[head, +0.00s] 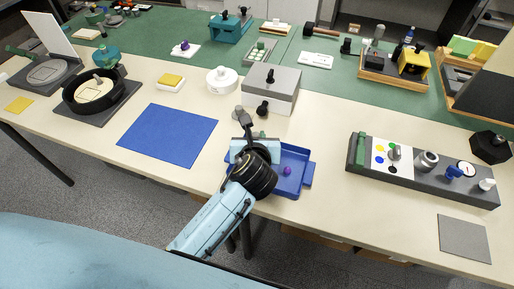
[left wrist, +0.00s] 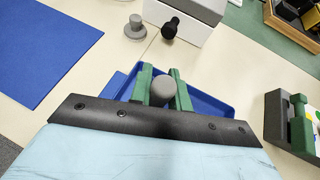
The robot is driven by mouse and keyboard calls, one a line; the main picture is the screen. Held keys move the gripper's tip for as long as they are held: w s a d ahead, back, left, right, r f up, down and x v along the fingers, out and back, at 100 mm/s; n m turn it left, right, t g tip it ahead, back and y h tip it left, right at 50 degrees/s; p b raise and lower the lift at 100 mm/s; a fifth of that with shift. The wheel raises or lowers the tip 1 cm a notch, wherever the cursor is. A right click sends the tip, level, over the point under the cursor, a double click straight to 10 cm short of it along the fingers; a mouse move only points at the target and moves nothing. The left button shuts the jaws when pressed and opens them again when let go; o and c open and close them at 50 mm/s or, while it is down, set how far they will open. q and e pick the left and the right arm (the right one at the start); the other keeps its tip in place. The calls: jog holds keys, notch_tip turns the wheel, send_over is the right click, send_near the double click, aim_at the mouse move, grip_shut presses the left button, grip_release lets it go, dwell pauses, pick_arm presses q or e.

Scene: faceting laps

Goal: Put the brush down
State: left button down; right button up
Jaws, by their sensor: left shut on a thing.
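My left gripper (head: 248,146) is over the blue tray (head: 300,158) near the front edge of the table. In the left wrist view its green fingers (left wrist: 163,88) are shut on a grey, round-ended thing (left wrist: 163,92), which I take to be the brush. The rest of the brush is hidden behind the fingers and palm. I cannot tell whether it touches the tray (left wrist: 212,98). The fingertips are hidden in the head view. My right gripper is not in view.
A blue mat (head: 168,135) lies left of the tray. Behind are a grey box (head: 272,84), a black knobbed piece (head: 262,108) and a grey stemmed piece (left wrist: 135,28). A small purple thing (head: 287,170) is in the tray. A dark rack (head: 425,168) stands right, with bare table between.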

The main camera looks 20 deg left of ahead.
pick_arm(q)
notch_tip(320, 180, down, 4)
jog(key=shift+r+b, duration=0.2)
jog(key=shift+b, duration=0.35)
jog(key=c, duration=1.3)
grip_release()
jog(key=shift+f, duration=0.1)
jog(key=shift+s+r, duration=0.1)
jog(key=shift+r, duration=0.15)
jog(key=p+v, duration=0.2)
jog(key=v, duration=0.9)
jog(key=shift+s+d+r+p, duration=0.1)
jog(key=shift+s+r+p, duration=0.05)
jog(key=shift+s+p, duration=0.15)
